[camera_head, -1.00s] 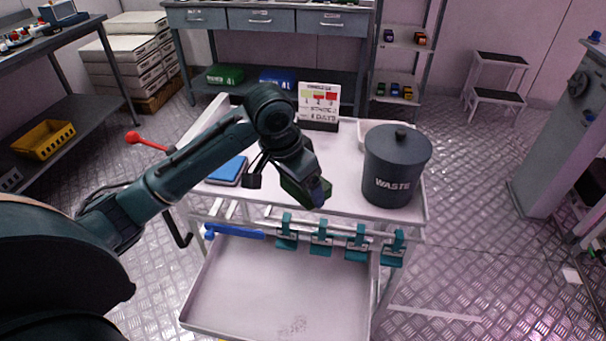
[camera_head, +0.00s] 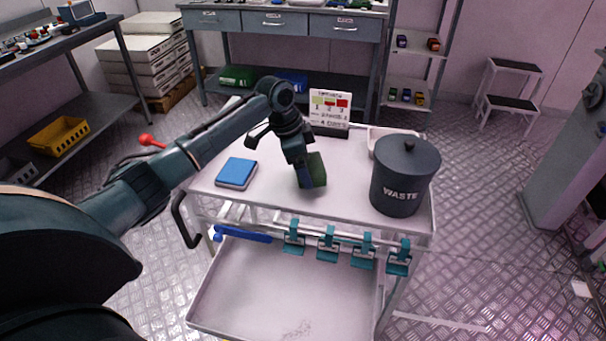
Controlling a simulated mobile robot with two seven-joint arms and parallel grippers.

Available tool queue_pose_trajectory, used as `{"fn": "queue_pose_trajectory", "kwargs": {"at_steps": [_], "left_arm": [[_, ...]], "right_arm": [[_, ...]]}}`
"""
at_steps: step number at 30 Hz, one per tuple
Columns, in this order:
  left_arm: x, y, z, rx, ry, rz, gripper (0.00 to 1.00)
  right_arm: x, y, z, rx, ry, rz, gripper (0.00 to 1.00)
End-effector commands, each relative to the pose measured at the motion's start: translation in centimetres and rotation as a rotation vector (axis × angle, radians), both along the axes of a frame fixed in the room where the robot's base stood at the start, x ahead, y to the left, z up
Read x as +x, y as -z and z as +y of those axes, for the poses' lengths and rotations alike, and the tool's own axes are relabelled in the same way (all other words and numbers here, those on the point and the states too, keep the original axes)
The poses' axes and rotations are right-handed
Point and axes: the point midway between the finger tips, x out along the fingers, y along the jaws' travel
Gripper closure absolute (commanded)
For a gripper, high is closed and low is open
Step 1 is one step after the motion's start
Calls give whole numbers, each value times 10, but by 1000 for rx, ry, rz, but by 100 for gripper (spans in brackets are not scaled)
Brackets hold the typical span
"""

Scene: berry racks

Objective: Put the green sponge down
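My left arm reaches in from the left over the cart's white top (camera_head: 262,200). Its gripper (camera_head: 305,178) points down and is shut on the green sponge (camera_head: 317,166), a dark green block seen upright beside and behind the fingers. The sponge is over the middle of the top, between a blue sponge-like pad (camera_head: 237,172) and the waste bin. Part of the sponge is hidden by the fingers. I cannot tell whether its lower edge touches the top. My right gripper is not in view.
The dark waste bin (camera_head: 402,182) stands at the right end of the cart top. A small sign (camera_head: 329,112) and a white tray (camera_head: 378,140) stand at the back. Teal clips (camera_head: 327,244) hang along the front rail. The front middle of the top is clear.

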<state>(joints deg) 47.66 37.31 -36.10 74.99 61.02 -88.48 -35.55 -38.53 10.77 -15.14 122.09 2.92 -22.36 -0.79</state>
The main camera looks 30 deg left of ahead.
Motion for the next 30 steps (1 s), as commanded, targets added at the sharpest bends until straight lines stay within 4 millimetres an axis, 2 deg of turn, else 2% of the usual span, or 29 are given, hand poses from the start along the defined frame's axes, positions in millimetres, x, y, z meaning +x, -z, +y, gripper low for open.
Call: {"fn": "queue_pose_trajectory", "kwargs": {"at_steps": [3,6,18,19,24,30], "left_arm": [[-1,22,0,0,1,5,36],[-1,31,0,0,0,3,36],[0,36,0,1,0,1,36],[0,35,0,1,0,1,13],[0,35,0,1,0,1,0],[0,35,0,1,0,1,0]], "right_arm": [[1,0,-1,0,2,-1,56],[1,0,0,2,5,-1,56],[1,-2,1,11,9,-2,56],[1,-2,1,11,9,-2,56],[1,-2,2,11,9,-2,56],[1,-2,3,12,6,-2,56]]}}
